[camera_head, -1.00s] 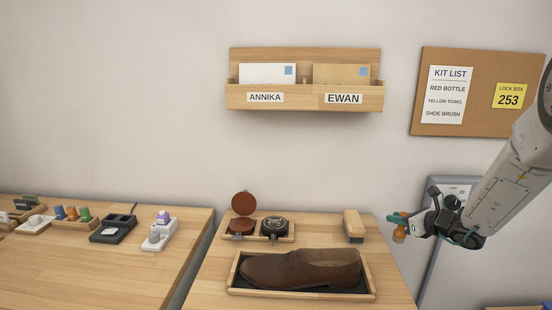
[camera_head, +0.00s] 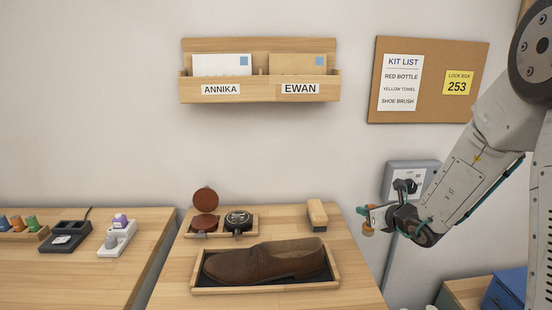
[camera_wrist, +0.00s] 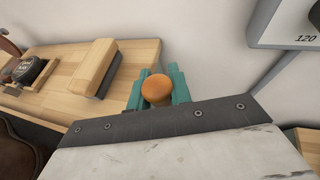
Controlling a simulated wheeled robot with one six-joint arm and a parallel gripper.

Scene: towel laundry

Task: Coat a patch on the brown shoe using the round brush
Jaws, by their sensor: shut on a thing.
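The brown shoe (camera_head: 262,264) lies on its side view along a wooden tray with a dark mat (camera_head: 332,284) on the right table. My gripper (camera_head: 366,220) is to the right of the shoe, above the table's right edge. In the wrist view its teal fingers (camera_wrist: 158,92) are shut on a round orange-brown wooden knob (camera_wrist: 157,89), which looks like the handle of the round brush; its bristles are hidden. An open brown polish tin (camera_head: 204,222) and a black tin (camera_head: 238,220) sit in a small wooden tray (camera_head: 222,236) behind the shoe.
A wooden block brush (camera_head: 317,214) stands at the table's back right; it also shows in the wrist view (camera_wrist: 98,68). A left table (camera_head: 80,270) holds small devices. A wall rack (camera_head: 258,90) and corkboard (camera_head: 428,80) hang behind. A blue box (camera_head: 508,290) is at lower right.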

